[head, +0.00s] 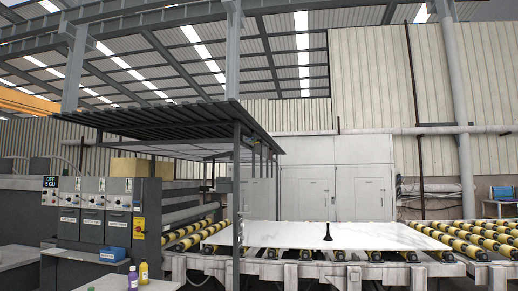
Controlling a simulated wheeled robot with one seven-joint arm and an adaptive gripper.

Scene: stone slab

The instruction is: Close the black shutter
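I see no thing that is clearly the black shutter. The closest match is a dark ribbed panel (165,117) that lies nearly flat, like a roof, over the machine at left, on dark posts (238,200). I cannot tell whether it is the shutter or whether it can move. My gripper and arm are not in view.
A white stone slab (285,238) lies on a roller conveyor with yellow-and-black rollers (458,241). A small black object (327,233) stands on the slab. Grey control boxes (92,211) stand at left. Purple (132,278) and yellow (144,272) bottles stand in front.

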